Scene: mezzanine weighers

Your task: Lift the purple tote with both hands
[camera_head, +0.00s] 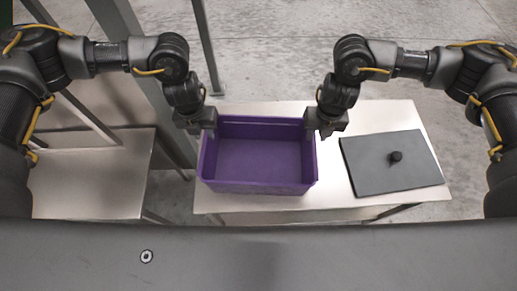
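The purple tote (258,187) is an open, empty box standing on a light metal table, seen in the head view near the middle. My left gripper (207,124) is at the tote's left wall, near its far left corner. My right gripper (314,128) is at the right wall, near the far right corner. Both grippers point down at the rim. Their fingertips are partly hidden against the walls, so I cannot tell whether they are closed on them. The tote looks level; I cannot tell any gap under it.
The light metal table (345,206) carries a dark grey flat lid (392,175) with a black knob (395,157), right of the tote. Another metal table (92,190) stands at the left. Grey upright posts (207,50) rise behind. The concrete floor (270,50) behind is clear.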

